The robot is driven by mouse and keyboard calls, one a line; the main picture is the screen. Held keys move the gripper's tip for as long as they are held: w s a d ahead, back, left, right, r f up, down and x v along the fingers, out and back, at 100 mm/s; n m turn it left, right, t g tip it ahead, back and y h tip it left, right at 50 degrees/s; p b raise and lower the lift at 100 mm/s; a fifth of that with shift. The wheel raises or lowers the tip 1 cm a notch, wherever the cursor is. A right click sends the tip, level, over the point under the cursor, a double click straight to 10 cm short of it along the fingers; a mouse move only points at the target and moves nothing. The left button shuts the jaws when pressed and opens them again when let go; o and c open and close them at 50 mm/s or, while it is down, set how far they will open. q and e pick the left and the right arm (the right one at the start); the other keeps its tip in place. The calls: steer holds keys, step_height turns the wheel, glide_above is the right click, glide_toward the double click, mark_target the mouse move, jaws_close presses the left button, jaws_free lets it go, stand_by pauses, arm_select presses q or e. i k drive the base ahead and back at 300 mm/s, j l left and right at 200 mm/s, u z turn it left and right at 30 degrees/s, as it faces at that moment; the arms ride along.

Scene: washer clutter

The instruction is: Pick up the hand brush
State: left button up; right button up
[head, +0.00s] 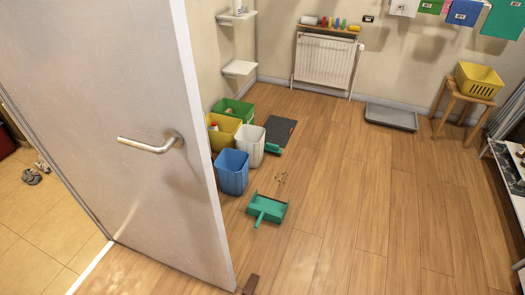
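A small green item (272,148) lies on the floor beside the white bin, at the near edge of the dark mat. It looks like the hand brush, but it is too small to be certain. A green dustpan (267,208) lies on the floor nearer to me, its handle pointing toward me. Some small dark debris (281,178) is on the floor between the two. Neither of my grippers shows in the head view.
An open white door (130,150) stands at the left. Yellow (224,135), green, white (250,146) and blue (232,172) bins stand just beyond its edge. A yellow basket (479,82) sits on a stool at the right. The middle floor (370,190) is clear.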

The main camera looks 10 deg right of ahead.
mark_target(268, 147)
steer(key=i+l+u, duration=0.1)
steer(key=u, duration=0.25)
steer(key=i+l+u, duration=0.1)
steer(key=l+u, duration=0.25)
steer(key=i+l+u, duration=0.1)
steer(key=u, duration=0.25)
steer(key=i+l+u, duration=0.25)
steer(key=l, duration=0.65)
steer(key=l+u, duration=0.2)
steer(key=l, duration=0.7)
steer(key=i+l+u, duration=0.1)
steer(key=l+u, duration=0.15)
steer(key=l, duration=0.7)
